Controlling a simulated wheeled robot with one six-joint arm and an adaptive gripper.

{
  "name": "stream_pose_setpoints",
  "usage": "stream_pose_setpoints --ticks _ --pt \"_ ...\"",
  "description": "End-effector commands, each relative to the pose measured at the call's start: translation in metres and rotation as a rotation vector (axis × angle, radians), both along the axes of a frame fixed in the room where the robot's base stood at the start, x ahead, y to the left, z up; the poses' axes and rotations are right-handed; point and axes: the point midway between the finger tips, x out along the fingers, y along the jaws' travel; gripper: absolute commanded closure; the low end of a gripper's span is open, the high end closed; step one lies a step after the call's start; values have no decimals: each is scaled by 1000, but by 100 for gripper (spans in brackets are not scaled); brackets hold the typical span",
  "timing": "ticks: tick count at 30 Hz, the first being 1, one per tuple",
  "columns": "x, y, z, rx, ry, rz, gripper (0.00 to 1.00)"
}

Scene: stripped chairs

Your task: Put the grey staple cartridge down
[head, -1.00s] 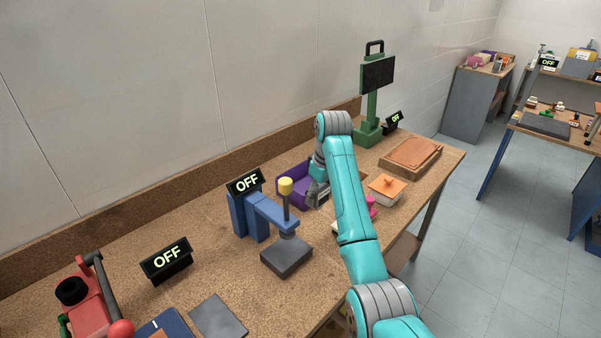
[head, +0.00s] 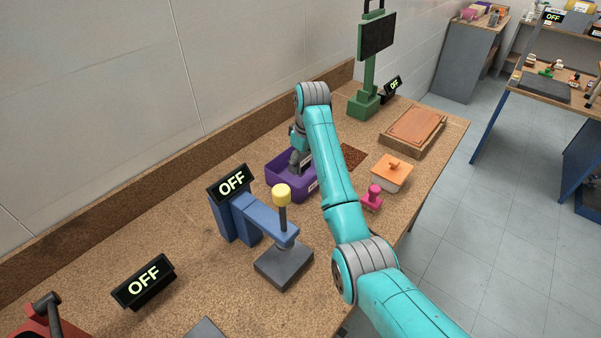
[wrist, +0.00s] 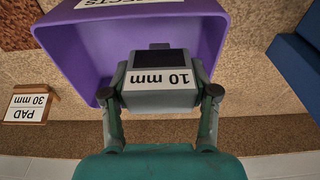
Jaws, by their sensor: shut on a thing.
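The grey staple cartridge (wrist: 160,98) has a white label reading "10 mm", upside down in the wrist view, and a dark top recess. My gripper (wrist: 160,92) is shut on it, one finger on each side. The cartridge is in front of the purple bin (wrist: 75,62) in the wrist view, overlapping its opening; I cannot tell whether it touches the floor of the bin. In the head view my gripper (head: 297,160) is at the purple bin (head: 284,189), and the cartridge is hard to make out there. A partly cut-off label on the bin ends in "ECTS".
A blue press (head: 262,222) with a grey base stands nearby, left of the bin. A pink stamp-like object (head: 371,197), an orange-lidded container (head: 391,172) and a wooden board (head: 415,127) lie to the right. A box labelled "PAD 30 mm" (wrist: 30,104) shows in the wrist view.

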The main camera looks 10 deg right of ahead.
Motion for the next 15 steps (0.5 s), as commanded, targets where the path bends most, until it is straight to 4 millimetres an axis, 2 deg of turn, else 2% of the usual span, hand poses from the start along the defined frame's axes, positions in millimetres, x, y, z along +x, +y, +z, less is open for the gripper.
stream_pose_setpoints --ticks 9,15 --pt "-1 0 -42 0 2 0 100" --pt "0 0 -48 0 -1 0 100"
